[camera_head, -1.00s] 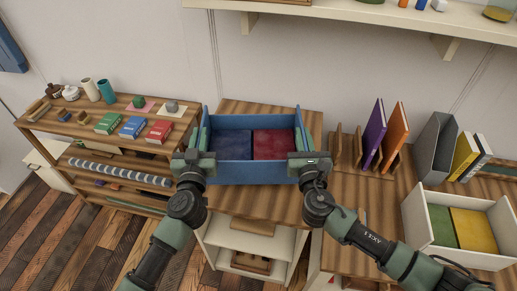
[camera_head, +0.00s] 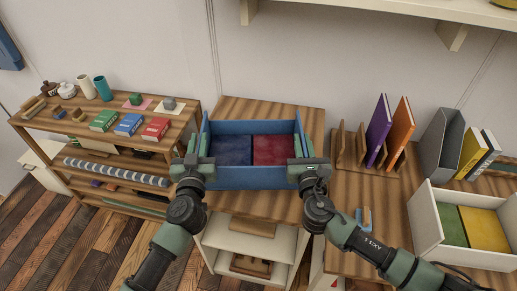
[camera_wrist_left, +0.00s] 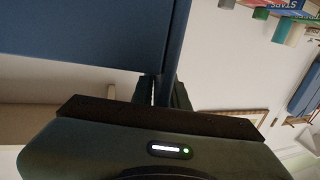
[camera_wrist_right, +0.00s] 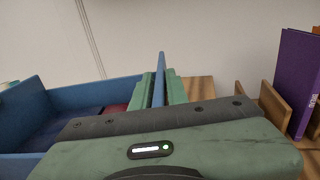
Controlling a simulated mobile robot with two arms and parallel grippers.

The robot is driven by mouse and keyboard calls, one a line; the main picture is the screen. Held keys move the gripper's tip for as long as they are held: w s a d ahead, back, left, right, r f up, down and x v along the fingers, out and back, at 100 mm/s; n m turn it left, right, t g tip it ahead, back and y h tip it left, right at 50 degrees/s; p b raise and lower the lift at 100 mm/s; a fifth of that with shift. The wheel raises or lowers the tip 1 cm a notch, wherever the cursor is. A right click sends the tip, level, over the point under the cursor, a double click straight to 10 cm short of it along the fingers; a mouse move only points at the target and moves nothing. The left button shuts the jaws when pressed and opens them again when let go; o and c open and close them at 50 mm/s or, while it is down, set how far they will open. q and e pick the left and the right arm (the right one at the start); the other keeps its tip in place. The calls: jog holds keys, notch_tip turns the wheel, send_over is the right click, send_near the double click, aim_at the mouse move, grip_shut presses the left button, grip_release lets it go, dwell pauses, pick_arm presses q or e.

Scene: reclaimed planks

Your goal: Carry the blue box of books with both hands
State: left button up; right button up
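The blue box (camera_head: 245,178) is at the middle of the head view, over a wooden-topped unit (camera_head: 275,110). It holds a dark blue book (camera_head: 231,150) and a red book (camera_head: 273,149) lying flat. My left gripper (camera_head: 197,148) is shut on the box's left wall, and my right gripper (camera_head: 303,148) is shut on its right wall. In the right wrist view the blue wall (camera_wrist_right: 159,80) stands between the two green fingers. In the left wrist view the wall (camera_wrist_left: 176,45) runs down between the fingers, partly hidden. I cannot tell whether the box touches the top.
A shelf unit (camera_head: 185,112) with books and vases stands left. To the right, a wooden top holds a book rack (camera_head: 345,150) with purple (camera_head: 378,130) and orange (camera_head: 401,132) books, a grey holder (camera_head: 432,140) and a white box (camera_head: 425,215). A wall shelf (camera_head: 400,10) hangs above.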

pick_arm(q)
jog(key=shift+o, duration=1.1)
jog(key=shift+a+r, duration=0.1)
jog(key=shift+r, duration=0.05)
pick_arm(e)
jog(key=shift+o, duration=1.1)
pick_arm(q)
jog(key=shift+s, duration=0.1)
pick_arm(e)
jog(key=shift+r, duration=0.15)
pick_arm(q)
jog(key=shift+s, duration=0.1)
jog(key=s, duration=1.1)
jog(key=shift+s, duration=0.4)
pick_arm(e)
jog(key=s, duration=1.2)
